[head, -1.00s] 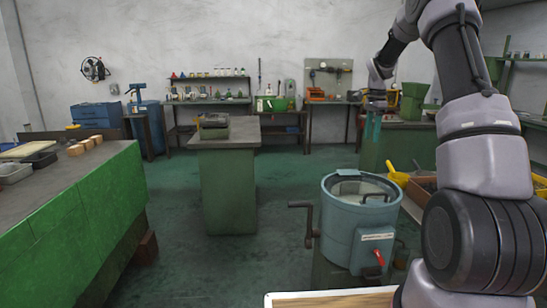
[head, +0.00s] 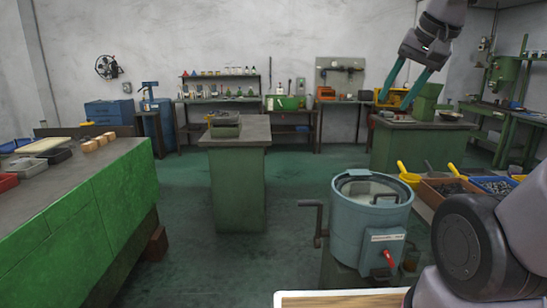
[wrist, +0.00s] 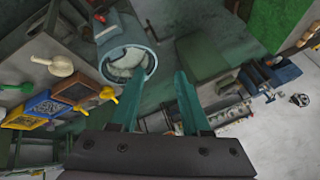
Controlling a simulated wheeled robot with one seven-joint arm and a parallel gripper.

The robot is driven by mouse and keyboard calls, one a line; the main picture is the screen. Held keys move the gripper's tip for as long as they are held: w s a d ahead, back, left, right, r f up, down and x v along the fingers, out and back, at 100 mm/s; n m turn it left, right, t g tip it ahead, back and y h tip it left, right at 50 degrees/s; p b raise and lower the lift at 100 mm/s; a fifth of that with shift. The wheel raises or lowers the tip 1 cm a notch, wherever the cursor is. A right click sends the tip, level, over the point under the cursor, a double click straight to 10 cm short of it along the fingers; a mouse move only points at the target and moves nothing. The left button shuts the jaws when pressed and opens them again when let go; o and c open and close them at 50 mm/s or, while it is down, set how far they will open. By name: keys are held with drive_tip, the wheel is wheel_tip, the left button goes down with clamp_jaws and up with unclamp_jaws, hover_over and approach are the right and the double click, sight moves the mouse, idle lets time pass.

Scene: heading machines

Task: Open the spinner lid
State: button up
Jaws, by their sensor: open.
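The spinner is a blue-grey drum (head: 352,226) at the lower right of the head view, with a crank on its left side and a red lever low on its front. Its round, pale lid (head: 366,186) lies flat on top, with a dark fitting near the right edge. My gripper (head: 396,98) is open and empty, with two teal fingers raised well above and beyond the spinner, touching nothing. In the wrist view the drum (wrist: 121,35) shows at upper centre, apart from the fingers (wrist: 157,85).
A bench with parts bins (head: 447,187) and yellow scoops stands right of the spinner. A long green bench (head: 90,215) runs along the left, and a green cabinet (head: 237,185) stands in the middle. A pale board edge (head: 335,299) is at the bottom. Floor left of the spinner is clear.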

drive_tip(key=s, duration=0.2)
drive_tip(key=s+f, duration=0.1)
drive_tip(key=shift+a+n+t, duration=0.3)
drive_tip(key=shift+n, duration=0.1)
drive_tip(key=shift+c, duration=0.4)
drive_tip(key=shift+s+a+f, duration=0.1)
drive_tip(key=shift+s+f, duration=0.05)
drive_tip(key=shift+s, duration=0.15)
clamp_jaws()
drive_tip(key=w+a+f+m+g+y, duration=0.1)
drive_tip(key=w+f+m+y, duration=0.1)
drive_tip(key=w+m, duration=0.25)
drive_tip(key=w+a+f+m+y, duration=0.2)
drive_tip(key=w+f+m, duration=0.1)
drive_tip(key=w, duration=0.2)
drive_tip(key=m+t+h, duration=0.1)
drive_tip(key=m+h, duration=0.5)
drive_tip(key=m, duration=1.8)
approach(382, 203)
drive_tip(key=shift+n, duration=0.25)
drive_tip(key=x, duration=0.5)
drive_tip(key=shift+s+f, duration=0.1)
